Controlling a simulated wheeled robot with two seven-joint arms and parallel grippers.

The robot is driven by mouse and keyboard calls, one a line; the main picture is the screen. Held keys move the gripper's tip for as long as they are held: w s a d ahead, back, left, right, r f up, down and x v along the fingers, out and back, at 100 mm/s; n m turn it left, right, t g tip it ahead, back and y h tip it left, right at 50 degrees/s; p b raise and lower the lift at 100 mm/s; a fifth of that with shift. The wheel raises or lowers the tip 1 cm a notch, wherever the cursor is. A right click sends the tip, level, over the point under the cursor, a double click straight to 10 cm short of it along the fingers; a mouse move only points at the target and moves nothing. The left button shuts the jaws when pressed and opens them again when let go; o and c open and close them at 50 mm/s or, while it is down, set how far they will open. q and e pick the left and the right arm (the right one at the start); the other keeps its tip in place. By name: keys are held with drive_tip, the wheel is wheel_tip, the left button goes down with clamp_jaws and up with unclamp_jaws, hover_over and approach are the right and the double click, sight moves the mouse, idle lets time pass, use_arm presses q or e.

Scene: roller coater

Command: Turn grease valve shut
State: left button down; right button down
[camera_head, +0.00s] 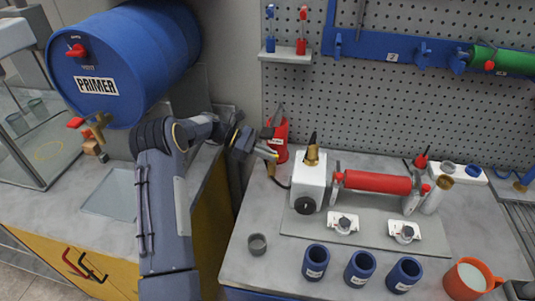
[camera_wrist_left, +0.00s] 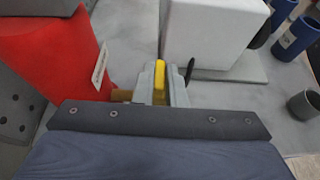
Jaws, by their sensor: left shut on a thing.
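A red grease container (camera_head: 280,150) stands beside the white machine block at the back left of the middle table. It also fills the left of the left wrist view (camera_wrist_left: 50,55), with a white label on its side. A small brass-coloured piece (camera_wrist_left: 121,95) shows between the container and my fingers. My left gripper (camera_head: 268,153) is right by the container. In the left wrist view its grey fingers (camera_wrist_left: 160,85) are closed on a narrow yellow handle (camera_wrist_left: 160,75), which looks like the valve's lever. How the handle joins the valve is hidden. My right gripper is not in view.
The white block (camera_head: 309,181) of the roller coater stands close right of my left gripper, with a red roller (camera_head: 377,182) beyond. A grey cup (camera_head: 257,244) and several blue cups (camera_head: 316,262) stand in front. A blue primer drum (camera_head: 125,60) is at the left.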

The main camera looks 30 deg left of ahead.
use_arm(q)
drive_tip(key=c, duration=1.5)
unclamp_jaws()
